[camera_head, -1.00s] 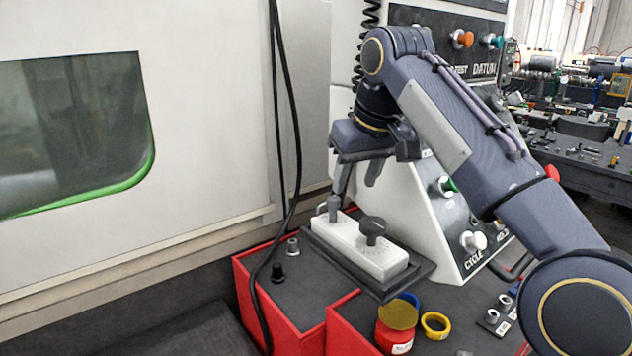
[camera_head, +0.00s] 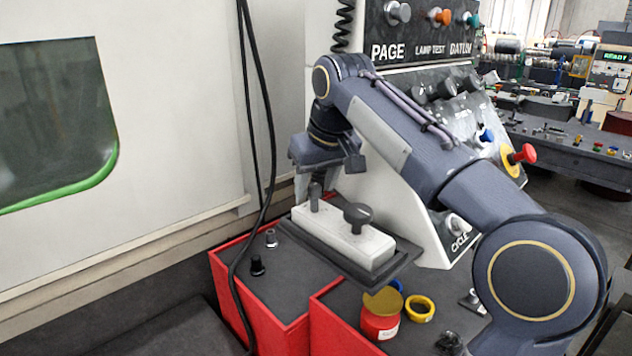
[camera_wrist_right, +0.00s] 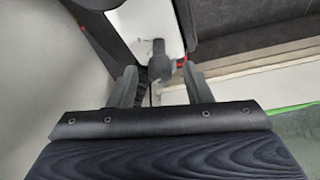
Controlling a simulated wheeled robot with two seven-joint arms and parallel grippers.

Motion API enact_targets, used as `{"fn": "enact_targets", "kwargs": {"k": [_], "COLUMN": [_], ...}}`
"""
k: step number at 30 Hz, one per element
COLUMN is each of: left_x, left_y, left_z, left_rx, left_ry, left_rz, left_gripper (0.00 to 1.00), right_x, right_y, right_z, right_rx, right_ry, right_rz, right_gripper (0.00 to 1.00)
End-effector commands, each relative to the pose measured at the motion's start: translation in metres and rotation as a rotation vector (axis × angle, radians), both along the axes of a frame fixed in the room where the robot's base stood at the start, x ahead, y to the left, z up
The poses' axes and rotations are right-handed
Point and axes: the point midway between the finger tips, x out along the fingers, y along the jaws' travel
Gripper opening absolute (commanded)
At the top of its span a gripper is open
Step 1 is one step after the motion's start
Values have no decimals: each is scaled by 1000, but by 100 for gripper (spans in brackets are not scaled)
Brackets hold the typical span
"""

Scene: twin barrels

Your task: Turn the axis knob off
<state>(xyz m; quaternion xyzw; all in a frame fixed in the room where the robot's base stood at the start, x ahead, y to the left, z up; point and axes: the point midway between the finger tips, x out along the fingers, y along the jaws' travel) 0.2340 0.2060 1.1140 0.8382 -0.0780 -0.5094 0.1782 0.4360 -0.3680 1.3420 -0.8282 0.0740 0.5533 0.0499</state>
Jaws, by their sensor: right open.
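A white box (camera_head: 336,238) on a dark tray carries two dark knobs: a slim upright knob (camera_head: 315,197) at its left end and a wider knob (camera_head: 357,215) near its middle. No label shows which is the axis knob. My right gripper (camera_wrist_right: 161,88) is open and empty in the wrist view, its fingers spread apart. A grey knob (camera_wrist_right: 159,50) on the white box shows just beyond the gap between them. In the head view the gripper hangs right above the slim knob, with its fingertips mostly hidden. My left gripper is not in view.
The white control panel (camera_head: 435,235) with more knobs and a red button (camera_head: 523,154) stands behind and right of my arm. A red cabinet (camera_head: 268,312) bears the tray. A black cable (camera_head: 256,110) hangs at left. A red jar (camera_head: 381,318) and yellow ring (camera_head: 420,309) sit in front.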

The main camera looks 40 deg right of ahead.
Motion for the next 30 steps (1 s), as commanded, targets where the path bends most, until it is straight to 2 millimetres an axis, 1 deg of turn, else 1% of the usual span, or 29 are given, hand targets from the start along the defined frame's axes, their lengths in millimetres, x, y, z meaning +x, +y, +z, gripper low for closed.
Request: {"fn": "enact_targets", "kwargs": {"k": [5,8,15,16,23,30], "left_x": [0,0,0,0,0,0], "left_y": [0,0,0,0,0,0], "left_z": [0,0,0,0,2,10], "left_rx": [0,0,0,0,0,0], "left_ry": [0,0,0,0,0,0], "left_rz": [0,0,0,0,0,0], "left_gripper": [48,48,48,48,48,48], "right_x": [0,0,0,0,0,0], "right_y": [0,0,0,0,0,-2], "right_z": [0,0,0,0,1,3], "right_rx": [0,0,0,0,1,0], "right_ry": [0,0,0,0,0,0], "right_rz": [0,0,0,0,21,130], "right_gripper": [45,33,2,0,0,0]}}
